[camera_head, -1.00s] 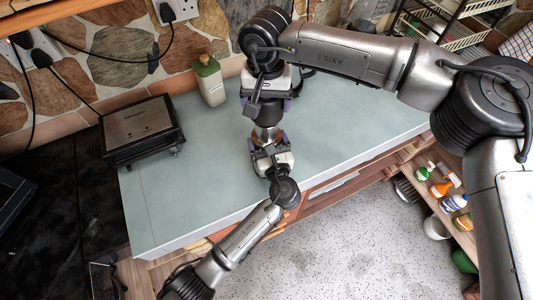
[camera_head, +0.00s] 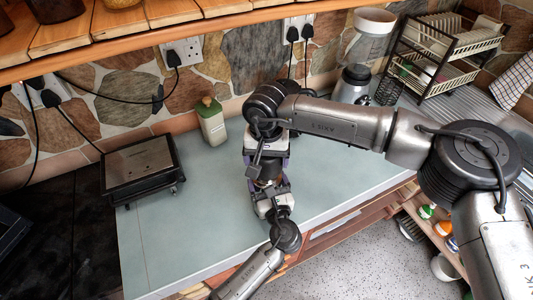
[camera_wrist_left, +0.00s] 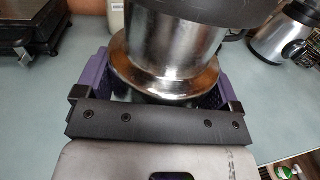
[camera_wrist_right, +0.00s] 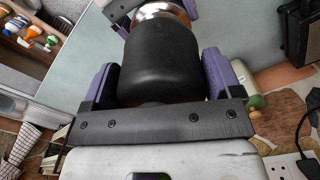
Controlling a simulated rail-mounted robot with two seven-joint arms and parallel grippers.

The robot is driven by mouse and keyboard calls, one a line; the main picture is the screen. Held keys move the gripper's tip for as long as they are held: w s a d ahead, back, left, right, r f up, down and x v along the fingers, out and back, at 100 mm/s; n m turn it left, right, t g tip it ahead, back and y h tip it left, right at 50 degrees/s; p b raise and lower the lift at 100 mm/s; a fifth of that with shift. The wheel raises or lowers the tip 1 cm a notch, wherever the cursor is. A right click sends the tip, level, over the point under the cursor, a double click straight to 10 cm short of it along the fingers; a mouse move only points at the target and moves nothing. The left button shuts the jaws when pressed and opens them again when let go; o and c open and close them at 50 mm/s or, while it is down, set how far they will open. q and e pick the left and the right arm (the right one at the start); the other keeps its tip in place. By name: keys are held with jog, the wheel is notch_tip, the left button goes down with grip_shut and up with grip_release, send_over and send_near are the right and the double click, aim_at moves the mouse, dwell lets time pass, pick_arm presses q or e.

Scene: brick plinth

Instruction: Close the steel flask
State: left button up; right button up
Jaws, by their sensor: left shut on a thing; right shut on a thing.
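The steel flask shows in the left wrist view (camera_wrist_left: 165,48) as a shiny cylinder with a coppery flared shoulder. My left gripper (camera_head: 270,196) is shut around its body. A black cylindrical lid (camera_wrist_right: 160,58) is between the purple fingers of my right gripper (camera_head: 266,165), which is shut on it. The right gripper is directly above the left one. In the left wrist view a dark round part meets the top of the steel. In the right wrist view steel shows beyond the lid. I cannot tell whether the lid is fully seated.
A pale green bottle (camera_head: 212,122) stands at the back of the counter (camera_head: 195,205). A black and silver appliance (camera_head: 141,168) is at left. A blender (camera_head: 355,78) and a dish rack (camera_head: 432,50) stand at back right. The counter's left front is clear.

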jog(key=shift+f, duration=0.15)
jog(key=shift+f, duration=0.75)
jog(key=shift+f, duration=0.5)
dwell(0.5)
